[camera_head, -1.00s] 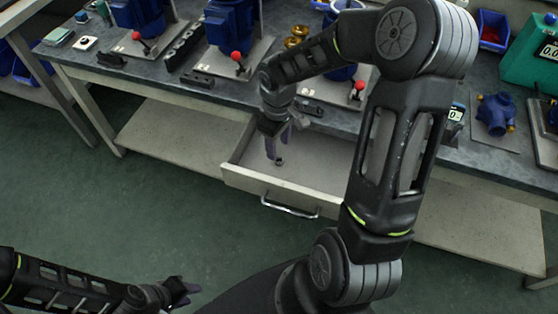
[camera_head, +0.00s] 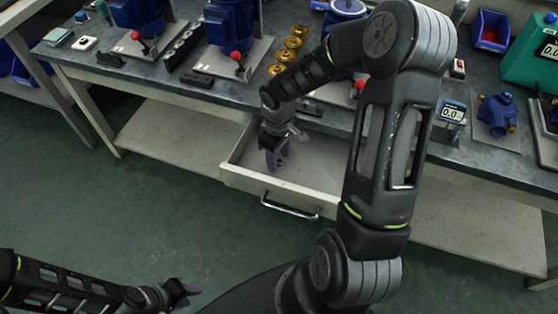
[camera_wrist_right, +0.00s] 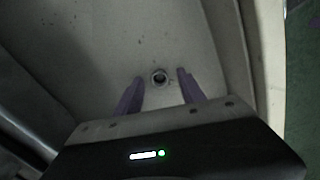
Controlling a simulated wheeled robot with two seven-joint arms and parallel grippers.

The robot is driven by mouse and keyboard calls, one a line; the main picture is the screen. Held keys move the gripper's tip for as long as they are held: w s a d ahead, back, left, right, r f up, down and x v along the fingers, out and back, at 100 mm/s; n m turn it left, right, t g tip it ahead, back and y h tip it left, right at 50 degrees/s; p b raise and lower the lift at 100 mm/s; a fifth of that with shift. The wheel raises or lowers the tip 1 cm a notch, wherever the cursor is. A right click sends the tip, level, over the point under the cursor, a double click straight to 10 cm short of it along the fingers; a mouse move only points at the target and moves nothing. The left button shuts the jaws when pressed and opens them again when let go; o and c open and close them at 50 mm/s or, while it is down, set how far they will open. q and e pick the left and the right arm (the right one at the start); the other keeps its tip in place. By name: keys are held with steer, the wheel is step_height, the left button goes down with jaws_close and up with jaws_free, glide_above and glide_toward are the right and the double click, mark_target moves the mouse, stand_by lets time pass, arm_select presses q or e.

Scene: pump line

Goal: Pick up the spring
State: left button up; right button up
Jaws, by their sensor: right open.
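The spring (camera_wrist_right: 160,77) is a small dark ring-like shape in the right wrist view, on the pale floor of the open drawer (camera_wrist_right: 185,40). It lies between and a little beyond the two purple fingertips of my right gripper (camera_wrist_right: 158,82), which is open and empty. In the head view my right gripper (camera_head: 278,163) points down inside the drawer (camera_head: 318,170), near its left end, and the spring is hidden there. My left gripper (camera_head: 186,292) is at the lower left, over the floor, away from the bench; its jaw opening is not clear.
The drawer's walls stand close around my right gripper, with its handle (camera_head: 290,206) in front. The bench top (camera_head: 235,92) above carries blue pumps (camera_head: 232,22), brass rings (camera_head: 285,57) and a blue bin (camera_head: 492,31). The green floor (camera_head: 150,215) is clear.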

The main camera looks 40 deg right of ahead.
steer(key=shift+c, duration=0.4)
jaws_close()
stand_by(0.4)
